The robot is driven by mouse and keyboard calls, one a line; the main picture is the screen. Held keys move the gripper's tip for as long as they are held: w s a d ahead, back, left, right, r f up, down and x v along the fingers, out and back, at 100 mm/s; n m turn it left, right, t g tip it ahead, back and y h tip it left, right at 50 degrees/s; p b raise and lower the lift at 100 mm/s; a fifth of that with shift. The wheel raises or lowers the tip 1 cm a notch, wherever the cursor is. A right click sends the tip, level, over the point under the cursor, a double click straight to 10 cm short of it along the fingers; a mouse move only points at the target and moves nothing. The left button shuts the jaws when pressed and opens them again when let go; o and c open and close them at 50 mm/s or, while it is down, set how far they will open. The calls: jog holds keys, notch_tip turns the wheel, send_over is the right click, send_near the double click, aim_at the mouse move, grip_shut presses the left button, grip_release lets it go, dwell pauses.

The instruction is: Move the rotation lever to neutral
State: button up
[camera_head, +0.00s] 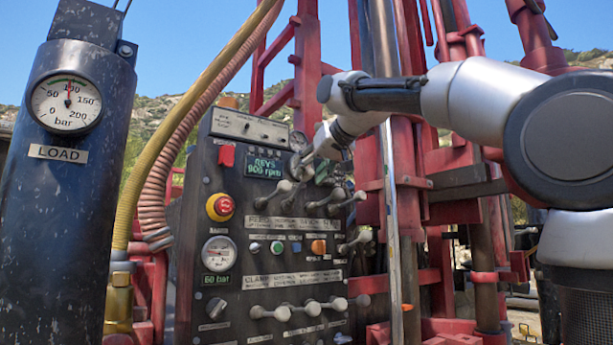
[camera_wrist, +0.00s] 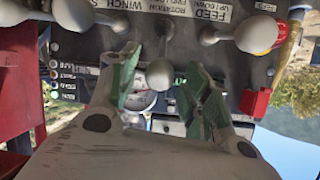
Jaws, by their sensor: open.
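The rotation lever (camera_wrist: 159,74) is a grey stick with a rounded knob. In the wrist view it hangs from the panel under an upside-down ROTATION label, and its knob shows between my fingertips. My gripper (camera_wrist: 160,82) is open, with green-padded fingers on either side of the knob. A gap shows on both sides, and I see no clear contact. In the head view my gripper (camera_head: 304,166) is in front of the upper panel, just above the upper lever row, and partly hides it. I cannot clearly pick out the rotation lever there.
The feed lever (camera_wrist: 257,34) and winch lever (camera_wrist: 73,14) flank the rotation lever closely. A red block (camera_wrist: 255,102) is on the panel. In the head view, the dark control panel (camera_head: 205,285) has a lower lever row (camera_head: 283,314), with hoses (camera_head: 160,190) on its left.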

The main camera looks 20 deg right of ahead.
jog(key=shift+x, duration=1.25)
jog(key=shift+c, duration=0.2)
grip_shut()
jog(key=shift+s+f, duration=0.1)
jog(key=shift+s+d+f+t+y, duration=0.1)
jog(key=shift+s+f+t, duration=0.25)
jog(key=shift+f, duration=0.45)
jog(key=shift+s+d+f+t+y, duration=0.15)
jog(key=shift+s+f+t, duration=0.25)
jog(key=shift+f, duration=0.45)
jog(key=shift+s+d+f+t+y, duration=0.1)
jog(key=shift+s+f+t, duration=0.2)
jog(key=shift+f, duration=0.5)
